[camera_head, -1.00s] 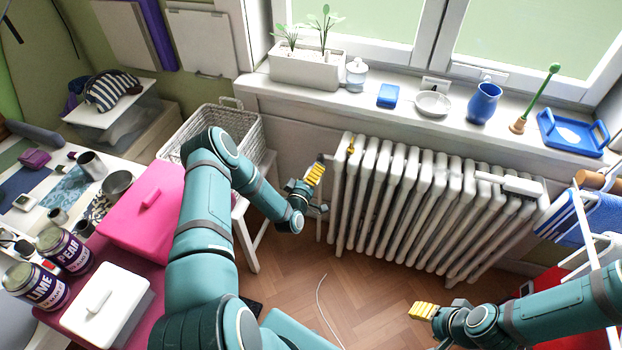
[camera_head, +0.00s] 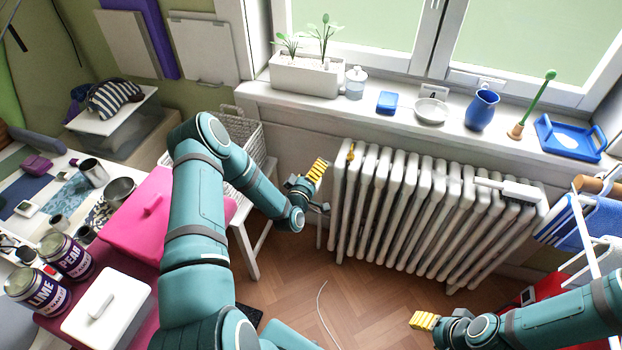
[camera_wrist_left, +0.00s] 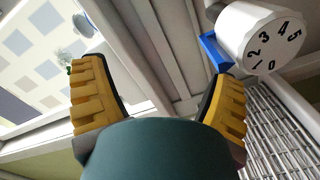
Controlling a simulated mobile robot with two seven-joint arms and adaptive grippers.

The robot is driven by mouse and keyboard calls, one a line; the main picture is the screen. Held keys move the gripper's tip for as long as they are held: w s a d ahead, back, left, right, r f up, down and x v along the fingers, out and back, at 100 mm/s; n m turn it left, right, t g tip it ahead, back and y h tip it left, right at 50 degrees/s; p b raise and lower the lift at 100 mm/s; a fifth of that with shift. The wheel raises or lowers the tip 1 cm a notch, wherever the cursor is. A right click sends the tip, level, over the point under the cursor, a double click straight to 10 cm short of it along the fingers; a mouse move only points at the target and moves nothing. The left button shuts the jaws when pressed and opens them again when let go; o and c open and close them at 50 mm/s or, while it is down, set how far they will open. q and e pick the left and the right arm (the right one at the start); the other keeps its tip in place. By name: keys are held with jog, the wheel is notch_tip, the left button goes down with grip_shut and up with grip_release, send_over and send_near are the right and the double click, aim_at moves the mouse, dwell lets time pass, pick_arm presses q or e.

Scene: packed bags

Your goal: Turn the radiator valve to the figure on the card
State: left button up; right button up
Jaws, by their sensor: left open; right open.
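The radiator valve (camera_wrist_left: 262,38) is a white round knob with black figures 0 to 5, at the upper right of the left wrist view. A blue part (camera_wrist_left: 217,52) sits beside it. My left gripper (camera_wrist_left: 158,78) is open, with nothing between its yellow-padded fingers; the knob lies beyond its right finger, apart from the gap. In the head view my left gripper (camera_head: 318,172) is at the left end of the radiator (camera_head: 430,200), and I cannot make out the knob there. My right gripper (camera_head: 424,320) is open and empty above the floor.
The windowsill (camera_head: 345,108) above the radiator holds a planter, a jar, a blue pitcher (camera_head: 482,108) and a blue tray. A white wire basket (camera_head: 240,130) stands behind my left arm. A brush (camera_head: 510,188) lies on the radiator. The wooden floor (camera_head: 350,290) is mostly free.

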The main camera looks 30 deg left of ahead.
pick_arm(q)
jog(key=s+d+f+m+g+h+p, duration=0.1)
jog(key=s+d+f+m+g, duration=0.1)
jog(key=s+d+f+m, duration=0.5)
jog(key=s+d+f+m+g+h, duration=0.25)
jog(key=f+m, duration=0.25)
jog(key=m, duration=0.4)
jog(key=m+y+p, duration=0.2)
jog(key=m+y, duration=0.1)
jog(key=m, duration=2.8)
send_near(317, 190)
jog(key=s+a, duration=0.2)
jog(key=shift+h, duration=0.25)
jog(key=b+x, duration=0.1)
jog(key=x, duration=0.3)
jog(key=b+x, duration=0.1)
jog(key=x, duration=0.3)
jog(key=r+b+x, duration=0.1)
jog(key=x, duration=0.4)
jog(key=shift+w+a, duration=0.25)
pick_arm(e)
jog(key=shift+w, duration=0.4)
